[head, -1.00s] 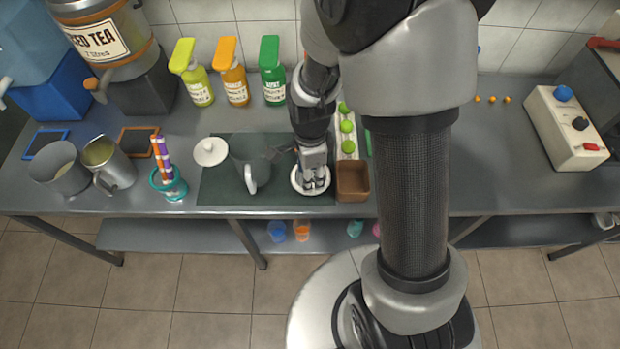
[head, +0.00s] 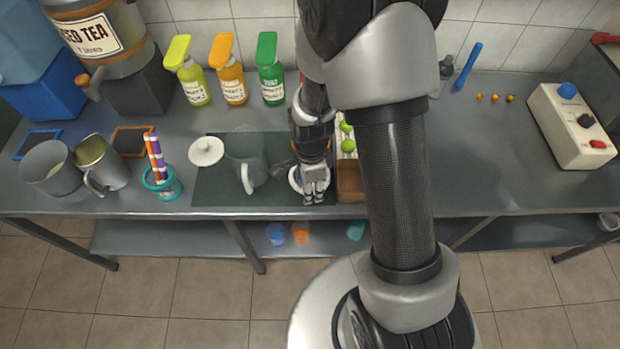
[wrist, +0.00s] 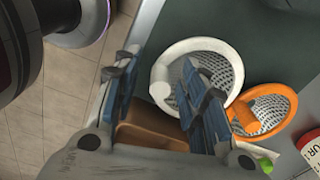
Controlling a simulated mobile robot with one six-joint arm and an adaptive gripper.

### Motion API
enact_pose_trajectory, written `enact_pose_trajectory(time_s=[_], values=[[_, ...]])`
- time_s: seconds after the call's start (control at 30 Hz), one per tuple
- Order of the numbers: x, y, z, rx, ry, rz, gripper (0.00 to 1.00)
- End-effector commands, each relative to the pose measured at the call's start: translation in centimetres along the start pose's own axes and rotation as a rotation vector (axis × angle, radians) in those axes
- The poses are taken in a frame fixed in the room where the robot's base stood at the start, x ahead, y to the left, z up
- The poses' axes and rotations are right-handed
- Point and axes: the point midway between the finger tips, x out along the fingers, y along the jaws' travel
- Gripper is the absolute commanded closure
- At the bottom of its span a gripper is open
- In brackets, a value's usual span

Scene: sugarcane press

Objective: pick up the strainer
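A white-rimmed strainer (wrist: 165,58) with a round mesh bowl lies on the dark mat in the wrist view. In the head view only part of its white rim (head: 293,179) shows beside my gripper (head: 314,194). An orange-rimmed strainer (wrist: 284,93) lies just right of it in the wrist view. My gripper (wrist: 160,95) is open, with two blue-padded fingers. One finger is outside the white rim on the left, and the other overlaps the mesh bowl. The rim shows between them. I cannot tell whether either finger touches it.
A brown box (head: 350,182) stands close to the right of my gripper. A clear pitcher (head: 243,165) and white lid (head: 206,151) are on the left of the mat (head: 215,190). Green limes (head: 347,145) lie behind the box. Bottles (head: 229,75) stand along the wall.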

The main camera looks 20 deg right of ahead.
Motion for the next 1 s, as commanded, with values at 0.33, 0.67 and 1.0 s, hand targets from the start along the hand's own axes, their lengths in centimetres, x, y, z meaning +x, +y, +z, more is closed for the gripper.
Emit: enact_pose_trajectory(time_s=[0.33, 0.67, 1.0], values=[[-0.03, 0.0, 0.01, 0.0, 0.0, 0.0, 0.86], [-0.04, 0.0, 0.01, 0.0, 0.0, 0.0, 1.0], [-0.28, -0.04, 0.01, 0.0, 0.0, -0.001, 1.0]])
